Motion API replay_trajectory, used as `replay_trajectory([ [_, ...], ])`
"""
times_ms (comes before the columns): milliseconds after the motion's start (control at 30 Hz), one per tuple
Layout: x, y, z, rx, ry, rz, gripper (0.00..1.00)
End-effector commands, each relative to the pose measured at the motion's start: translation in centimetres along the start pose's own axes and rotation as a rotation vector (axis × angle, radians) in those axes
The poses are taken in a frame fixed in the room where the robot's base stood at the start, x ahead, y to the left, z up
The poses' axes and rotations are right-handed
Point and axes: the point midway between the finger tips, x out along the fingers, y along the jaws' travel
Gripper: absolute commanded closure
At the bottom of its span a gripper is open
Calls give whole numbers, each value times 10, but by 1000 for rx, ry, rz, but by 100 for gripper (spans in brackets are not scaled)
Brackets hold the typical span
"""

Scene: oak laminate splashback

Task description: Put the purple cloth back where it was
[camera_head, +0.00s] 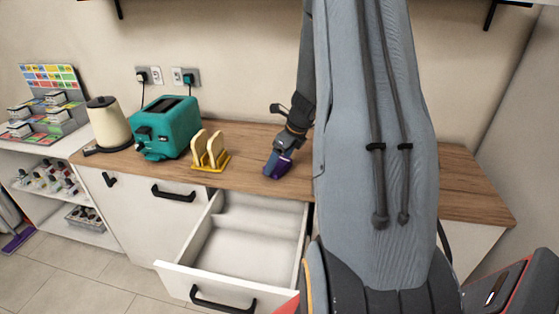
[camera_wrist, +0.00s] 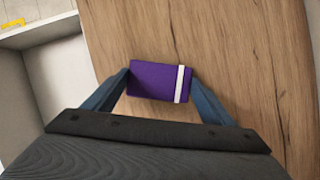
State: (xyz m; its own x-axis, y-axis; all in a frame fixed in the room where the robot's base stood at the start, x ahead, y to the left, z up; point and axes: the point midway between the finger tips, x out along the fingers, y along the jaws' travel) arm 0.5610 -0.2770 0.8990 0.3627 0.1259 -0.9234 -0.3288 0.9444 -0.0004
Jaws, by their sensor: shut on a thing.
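The purple cloth (camera_wrist: 155,80) is a folded rectangle with a white stripe near its right end in the wrist view. It also shows in the head view (camera_head: 284,166) as a small purple shape at the gripper's tip. My gripper (camera_head: 279,164) is shut on it, one finger at each short end, over the wooden counter (camera_wrist: 235,50). I cannot tell whether the cloth touches the counter. The open drawer (camera_head: 245,254) below the counter, just left of the gripper, looks empty in the part I can see. My arm hides the counter behind it.
A yellow toast rack (camera_head: 211,166) with toast, a teal toaster (camera_head: 167,128) and a cream kettle (camera_head: 107,123) stand on the counter's left half. A shelf unit (camera_head: 88,212) with small goods stands at far left. The drawer juts out in front of the counter.

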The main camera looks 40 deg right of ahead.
Motion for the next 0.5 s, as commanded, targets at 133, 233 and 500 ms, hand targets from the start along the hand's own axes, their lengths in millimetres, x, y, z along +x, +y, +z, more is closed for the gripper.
replay_trajectory([
  [133,2,0,-1,0,0,0,40],
  [233,2,0,-1,0,0,0,11],
  [500,2,0,-1,0,0,0,4],
])
